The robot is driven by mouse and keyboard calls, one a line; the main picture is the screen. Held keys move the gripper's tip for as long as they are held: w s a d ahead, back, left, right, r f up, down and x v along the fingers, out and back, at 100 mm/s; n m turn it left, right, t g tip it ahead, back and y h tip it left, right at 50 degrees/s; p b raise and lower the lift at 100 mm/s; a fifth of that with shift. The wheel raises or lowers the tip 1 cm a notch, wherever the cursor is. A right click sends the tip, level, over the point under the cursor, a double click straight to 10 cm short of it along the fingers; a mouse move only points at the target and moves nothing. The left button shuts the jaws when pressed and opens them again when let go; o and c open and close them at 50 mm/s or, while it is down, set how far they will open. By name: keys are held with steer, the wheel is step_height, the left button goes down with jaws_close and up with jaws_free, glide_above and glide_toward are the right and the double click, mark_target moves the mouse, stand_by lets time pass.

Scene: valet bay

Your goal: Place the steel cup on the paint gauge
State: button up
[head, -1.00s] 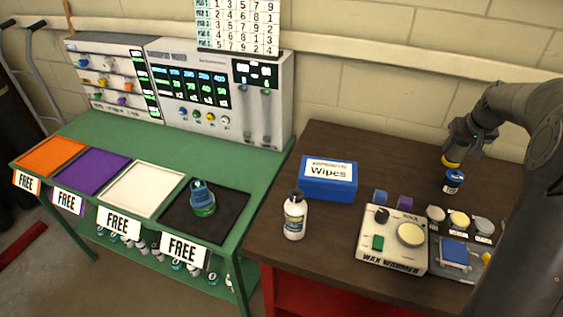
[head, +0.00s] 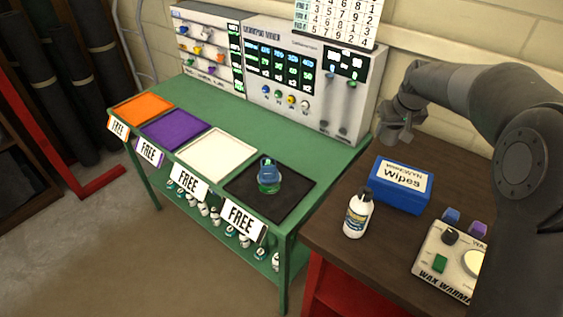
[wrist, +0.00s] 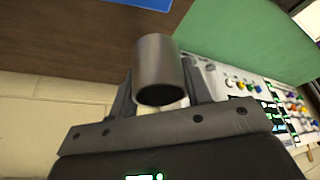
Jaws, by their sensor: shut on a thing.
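The steel cup (wrist: 156,72), a plain grey metal cylinder, is held between my gripper's fingers (wrist: 158,92) in the wrist view. Its dark open end faces the camera. In the head view my gripper (head: 396,128) is raised above the back left of the brown table, near the white mixer cabinet. It is small there, and I cannot clearly tell the cup from the fingers. I cannot pick out a paint gauge for certain in the current frames. My arm hides the right part of the brown table.
The brown table (head: 337,222) carries a blue wipes box (head: 402,187), a white bottle (head: 357,215) and a wax warmer (head: 440,262). The green bench (head: 233,117) holds coloured trays, a blue-green container (head: 268,176) on the black tray (head: 290,206), and the mixer cabinet (head: 305,80).

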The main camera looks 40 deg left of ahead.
steer(key=s+a+n, duration=0.3)
steer(key=s+a, duration=1.1)
steer(key=a, duration=0.3)
glide_above(268, 160)
steer(key=shift+g+y, duration=0.4)
steer(key=f, duration=0.6)
steer(key=shift+d+f, duration=0.1)
steer(key=shift+d, duration=0.15)
steer(key=shift+s+a+f, duration=0.15)
steer(key=shift+a+f, duration=0.1)
steer(key=shift+f, duration=1.85)
steer(key=shift+f, duration=0.1)
steer(key=o, duration=1)
steer(key=v, duration=1.2)
